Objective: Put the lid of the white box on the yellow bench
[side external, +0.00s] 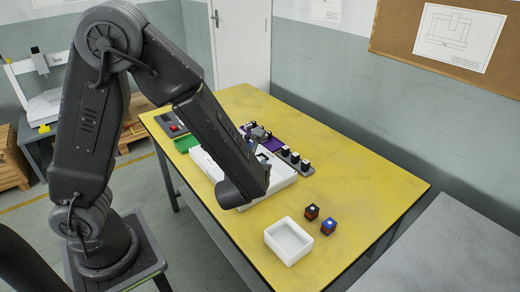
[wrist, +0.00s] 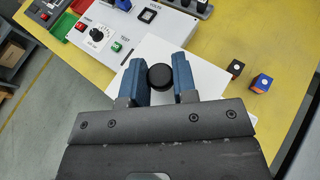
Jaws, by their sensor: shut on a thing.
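The white box (side external: 289,241) stands open-topped on the yellow bench (side external: 362,185), near its front edge in the side view. In the wrist view my gripper (wrist: 160,76) has its blue fingers closed on both sides of a round black knob (wrist: 160,78). The knob belongs to the flat white lid (wrist: 205,90), which shows beneath the fingers. In the side view my gripper (side external: 262,152) is mostly hidden behind my arm, above the white panel unit, and I cannot make out the lid there. The wrist view does not clearly show the box.
Two small dark cubes (side external: 311,212) (side external: 329,225) sit beside the box. The bench's right side is clear.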

